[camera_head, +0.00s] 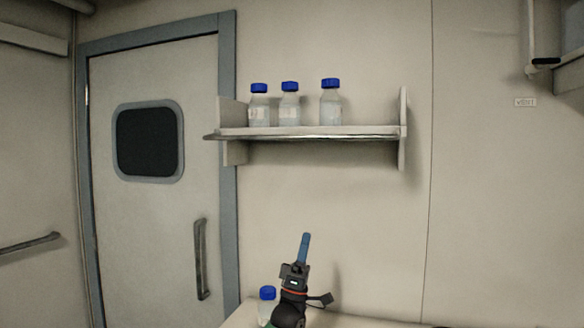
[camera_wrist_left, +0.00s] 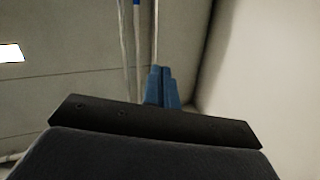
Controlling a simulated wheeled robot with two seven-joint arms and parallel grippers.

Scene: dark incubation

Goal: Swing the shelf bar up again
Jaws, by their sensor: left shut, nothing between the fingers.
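The shelf bar (camera_head: 300,136) is a thin shiny rod running along the front edge of the wall shelf (camera_head: 375,130). It lies low, about level with the shelf board, and its left end sticks out past the left side panel. Three clear bottles with blue caps stand on the shelf: a left one (camera_head: 259,105), a middle one (camera_head: 290,105) and a right one (camera_head: 330,103). My left gripper (camera_head: 304,246) is below the shelf, its blue fingers pointing up, shut and empty, apart from the bar. The fingers also show together in the left wrist view (camera_wrist_left: 161,88). My right gripper is out of view.
Another blue-capped bottle (camera_head: 266,306) stands on a pale surface (camera_head: 238,316) close left of my left arm. A grey-framed door (camera_head: 150,230) with a handle is at left. The wall between gripper and shelf is clear.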

